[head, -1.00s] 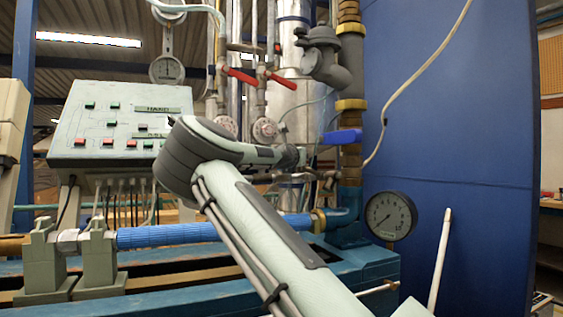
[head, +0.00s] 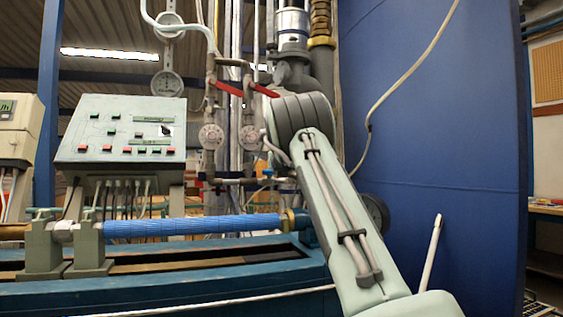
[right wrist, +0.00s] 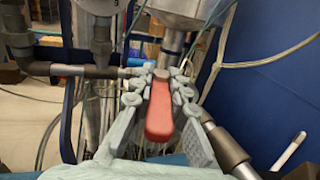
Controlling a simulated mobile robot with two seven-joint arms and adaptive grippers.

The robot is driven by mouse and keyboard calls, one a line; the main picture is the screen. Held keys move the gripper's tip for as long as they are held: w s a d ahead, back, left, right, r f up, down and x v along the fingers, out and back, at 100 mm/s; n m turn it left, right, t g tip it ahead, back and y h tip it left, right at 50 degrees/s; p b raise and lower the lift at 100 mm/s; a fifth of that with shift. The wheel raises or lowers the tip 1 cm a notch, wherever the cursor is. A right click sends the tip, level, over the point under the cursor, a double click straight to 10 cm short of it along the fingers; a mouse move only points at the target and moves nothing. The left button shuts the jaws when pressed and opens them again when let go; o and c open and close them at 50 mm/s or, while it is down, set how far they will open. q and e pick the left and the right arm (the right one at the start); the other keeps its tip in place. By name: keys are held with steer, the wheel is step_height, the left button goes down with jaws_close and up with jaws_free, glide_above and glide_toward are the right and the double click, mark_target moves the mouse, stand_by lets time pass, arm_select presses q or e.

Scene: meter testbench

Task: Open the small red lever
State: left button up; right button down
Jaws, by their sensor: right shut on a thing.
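A red lever (right wrist: 160,112) lies between the fingers of my right gripper (right wrist: 162,82) in the right wrist view. The fingers are closed in on both sides of it, and its rounded end points toward the camera. In the head view two red levers show on the pipes: a left one (head: 229,89) and a right one (head: 265,90). My right arm covers the area to their right and below, and hides the right gripper there. I cannot tell from the head view which lever is held. My left gripper is in neither view.
A control panel (head: 122,130) with buttons stands at left. A blue pipe (head: 195,225) runs along the bench. Round dials (head: 211,136) sit below the levers. A blue wall panel (head: 440,150) borders the right, with a loose cable (head: 408,72) and a white rod (head: 432,255) near it.

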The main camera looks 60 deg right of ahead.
stand_by(0.4)
steer(key=c, duration=1.4)
jaws_free()
steer(key=shift+c, duration=0.2)
steer(key=shift+s+a, duration=0.25)
steer(key=shift+a, duration=0.2)
steer(key=v, duration=1.1)
steer(key=shift+s, duration=0.2)
steer(key=shift+d, duration=0.1)
